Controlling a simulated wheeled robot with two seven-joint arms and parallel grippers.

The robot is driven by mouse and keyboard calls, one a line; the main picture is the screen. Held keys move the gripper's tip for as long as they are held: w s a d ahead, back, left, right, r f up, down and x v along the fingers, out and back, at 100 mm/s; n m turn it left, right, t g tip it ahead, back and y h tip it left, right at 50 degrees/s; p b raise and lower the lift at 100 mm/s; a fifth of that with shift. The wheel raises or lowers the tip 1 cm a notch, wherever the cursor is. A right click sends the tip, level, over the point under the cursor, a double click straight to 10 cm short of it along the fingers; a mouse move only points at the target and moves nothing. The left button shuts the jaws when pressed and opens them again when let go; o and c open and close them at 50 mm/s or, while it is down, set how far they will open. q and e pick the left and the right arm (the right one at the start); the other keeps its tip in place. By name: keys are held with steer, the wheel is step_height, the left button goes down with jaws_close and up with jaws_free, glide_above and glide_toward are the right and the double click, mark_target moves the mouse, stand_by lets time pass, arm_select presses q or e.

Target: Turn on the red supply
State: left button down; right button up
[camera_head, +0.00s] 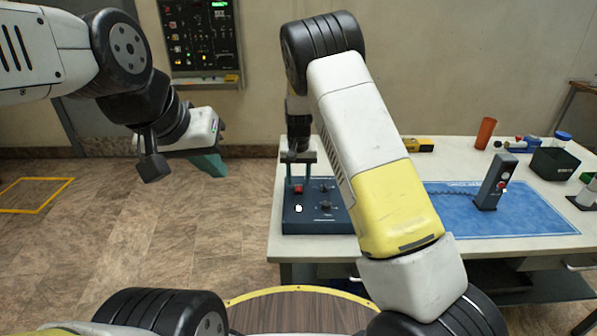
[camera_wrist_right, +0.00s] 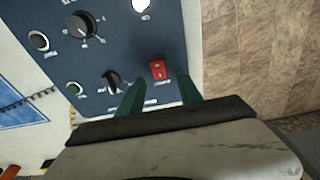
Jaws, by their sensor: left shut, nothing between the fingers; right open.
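The blue control panel of the trainer (camera_head: 338,220) lies on the near left part of the table. Its red rocker switch (camera_head: 298,188) also shows clearly in the right wrist view (camera_wrist_right: 158,70). My right gripper (camera_head: 299,181) points down at the panel, open, with its green fingers on either side of the red switch. In the wrist view the switch appears just ahead of the gap between the fingertips; I cannot tell if they touch it. My left gripper (camera_head: 215,165) is shut and empty, off to the left above the floor.
The panel has black knobs (camera_wrist_right: 82,24), (camera_wrist_right: 112,80) and a bright white round part (camera_head: 298,208). A blue mat (camera_head: 540,215) with a grey upright device (camera_head: 495,183) lies to the right. An orange cylinder (camera_head: 485,133) and a dark box (camera_head: 555,162) stand further back.

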step_height(320, 180, up, 6)
steer(key=shift+s, duration=0.4)
steer(key=shift+r, duration=0.1)
step_height(320, 180, up, 8)
steer(key=y, duration=0.1)
glide_above(299, 189)
steer(key=s+d, duration=0.4)
steer(key=s, duration=0.1)
steer(key=s+d+r+t+y, duration=0.2)
steer(key=s+d+r, duration=0.4)
steer(key=s+r, duration=0.4)
steer(key=s+d+r+t, duration=0.1)
steer(key=s+d, duration=0.1)
steer(key=s, duration=0.7)
steer(key=s+d+r+t, duration=0.1)
steer(key=s+d, duration=0.1)
steer(key=s, duration=0.8)
steer(key=shift+r+n+t+h, duration=0.3)
steer(key=shift+r+h, duration=0.1)
